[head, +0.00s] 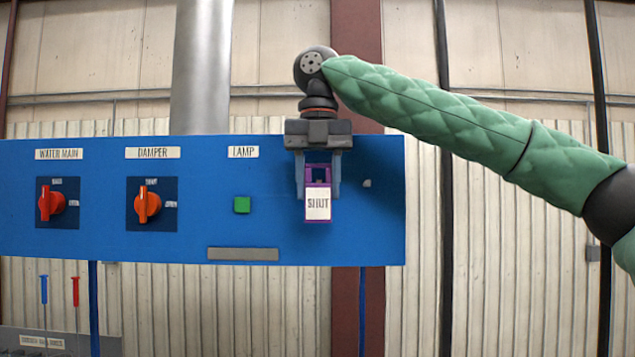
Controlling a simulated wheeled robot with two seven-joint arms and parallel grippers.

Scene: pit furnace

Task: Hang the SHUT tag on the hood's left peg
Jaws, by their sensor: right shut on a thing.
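The SHUT tag (318,207) is purple-edged with a white label and hangs upright below my right gripper (318,183). My right gripper points down and is shut on the tag's upper part, in front of the right part of the blue hood panel (100,240). A small grey peg (367,183) sticks out of the panel to the right of the gripper. No other peg shows; the panel behind the gripper and tag is hidden. I cannot tell whether the tag touches the panel or a peg. My left gripper is not in view.
Left of the tag are a green lamp button (242,204), an orange damper knob (147,205) and a red water main knob (51,203). A grey strip (243,254) sits at the panel's lower edge. A grey pipe (201,70) rises behind the panel.

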